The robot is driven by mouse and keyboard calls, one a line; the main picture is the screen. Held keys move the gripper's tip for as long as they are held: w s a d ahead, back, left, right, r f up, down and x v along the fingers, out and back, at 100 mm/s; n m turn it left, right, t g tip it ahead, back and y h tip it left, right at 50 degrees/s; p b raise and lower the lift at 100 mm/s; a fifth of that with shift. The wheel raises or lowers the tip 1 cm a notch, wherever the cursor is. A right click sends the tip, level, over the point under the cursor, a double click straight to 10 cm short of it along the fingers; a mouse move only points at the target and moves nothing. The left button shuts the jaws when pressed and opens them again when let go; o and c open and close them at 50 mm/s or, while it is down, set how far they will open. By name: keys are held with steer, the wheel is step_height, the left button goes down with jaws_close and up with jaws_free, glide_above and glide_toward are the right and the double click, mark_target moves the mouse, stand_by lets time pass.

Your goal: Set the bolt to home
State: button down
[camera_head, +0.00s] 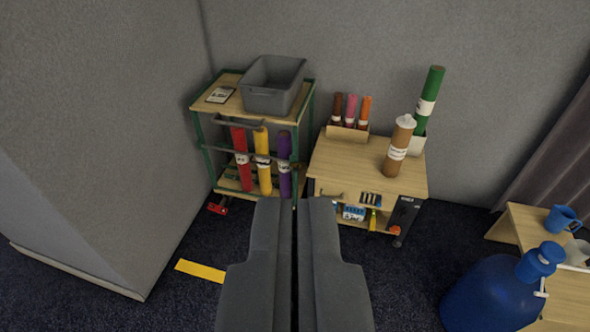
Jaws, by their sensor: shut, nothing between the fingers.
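Several upright rolls that look like bolts are in view; I cannot tell which one the task names. A brown roll (399,146) with a white label stands alone on a wooden cabinet top (340,165). A green roll (429,101) stands in a pale holder (417,143) behind it. Red (241,158), yellow (262,160) and purple (284,165) rolls stand in a green-framed rack (312,110). Dark brown, pink and orange rolls (351,110) stand in a small box (347,132). My gripper (294,203) is shut and empty, in front of the rack and cabinet and apart from the rolls.
A grey bin (273,88) and a small card (220,95) sit on the rack top. A grey wall (80,150) closes off the left. A large blue jug (490,296) and a wooden table (518,232) with mugs stand at right. A yellow strip (200,270) lies on the dark carpet.

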steer(key=shift+r, duration=0.1)
step_height(320, 180, up, 16)
steer(key=p, duration=1.5)
steer(key=shift+p, duration=0.4)
steer(key=shift+f, duration=0.2)
